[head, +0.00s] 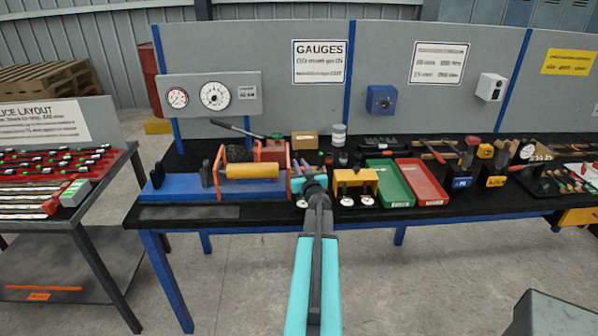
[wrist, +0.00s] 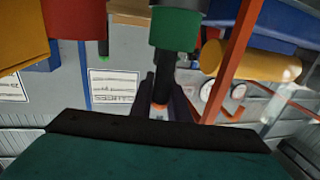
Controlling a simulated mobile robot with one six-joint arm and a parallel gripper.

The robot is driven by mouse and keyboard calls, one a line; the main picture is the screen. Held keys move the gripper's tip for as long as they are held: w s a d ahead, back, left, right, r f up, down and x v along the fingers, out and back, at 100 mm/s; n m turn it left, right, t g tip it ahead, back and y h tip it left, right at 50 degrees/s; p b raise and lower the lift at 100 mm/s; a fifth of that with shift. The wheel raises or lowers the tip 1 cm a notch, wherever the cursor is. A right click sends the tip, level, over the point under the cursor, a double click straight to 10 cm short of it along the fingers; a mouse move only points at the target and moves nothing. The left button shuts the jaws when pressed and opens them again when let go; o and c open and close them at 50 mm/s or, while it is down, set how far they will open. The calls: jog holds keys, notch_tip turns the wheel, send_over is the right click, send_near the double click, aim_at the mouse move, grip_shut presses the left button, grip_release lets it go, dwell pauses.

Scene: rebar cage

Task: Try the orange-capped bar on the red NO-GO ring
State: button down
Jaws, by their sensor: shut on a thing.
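My gripper (head: 316,186) is over the front of the bench, just left of the yellow gauge stand (head: 357,178). In the wrist view my gripper (wrist: 164,96) is shut on a dark bar (wrist: 166,63) with an orange end (wrist: 159,105) between the fingers. The bar lines up with a green cylinder (wrist: 175,29); I cannot tell whether it is inside it or only behind it. A red cylinder (wrist: 75,17), possibly the NO-GO ring, is to the left of the bar and apart from it. Its opening is hidden.
A blue fixture with a yellow roller (head: 251,171) and orange uprights stands left of my gripper. A green tray (head: 390,184) and a red tray (head: 422,183) lie to the right. A rack table with several bars (head: 52,165) stands at the left.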

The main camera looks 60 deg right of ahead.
notch_tip(320, 180, up, 9)
jog(key=p, duration=0.1)
jog(key=shift+p, duration=0.3)
jog(key=shift+r, duration=0.1)
dwell(0.4)
jog(key=shift+a, duration=0.15)
